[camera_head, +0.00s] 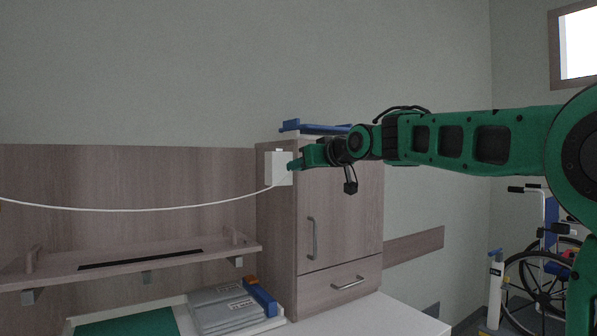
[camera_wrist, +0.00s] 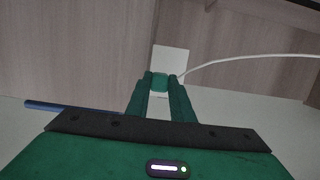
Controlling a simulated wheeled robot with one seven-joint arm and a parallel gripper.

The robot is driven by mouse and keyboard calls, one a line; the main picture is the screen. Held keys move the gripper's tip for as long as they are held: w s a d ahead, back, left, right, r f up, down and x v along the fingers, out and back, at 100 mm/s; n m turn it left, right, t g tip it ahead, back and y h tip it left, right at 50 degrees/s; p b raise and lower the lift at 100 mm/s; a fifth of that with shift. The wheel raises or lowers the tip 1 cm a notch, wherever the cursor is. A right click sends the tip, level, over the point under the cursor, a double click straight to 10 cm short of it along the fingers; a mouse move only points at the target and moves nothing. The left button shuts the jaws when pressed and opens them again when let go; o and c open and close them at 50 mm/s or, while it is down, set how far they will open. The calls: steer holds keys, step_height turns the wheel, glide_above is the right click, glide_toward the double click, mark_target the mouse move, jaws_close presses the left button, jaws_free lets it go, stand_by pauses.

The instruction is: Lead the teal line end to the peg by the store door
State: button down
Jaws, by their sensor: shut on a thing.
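My gripper (camera_head: 294,165) is at the upper side of a wooden cabinet, beside a white plate or box (camera_head: 278,168). In the wrist view my gripper (camera_wrist: 160,82) is shut on a small teal block, the line end (camera_wrist: 160,80), in front of the white plate (camera_wrist: 170,60). A pale line (camera_head: 150,209) sags from the left edge of the head view to the plate's lower edge. In the wrist view the line (camera_wrist: 240,58) runs off to the right from the fingertips. I cannot make out a peg; whether the block touches the plate is unclear.
The cabinet (camera_head: 340,215) has a door and drawer with metal handles. A blue object (camera_head: 315,128) lies on its top. A wooden shelf (camera_head: 130,262) is at left, above a counter with grey folders (camera_head: 225,308). A wheelchair (camera_head: 545,275) stands at far right.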

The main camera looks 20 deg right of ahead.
steer(key=shift+w+a, duration=0.2)
steer(key=shift+w, duration=0.45)
steer(key=shift+w, duration=0.15)
steer(key=shift+r, duration=0.15)
stand_by(0.8)
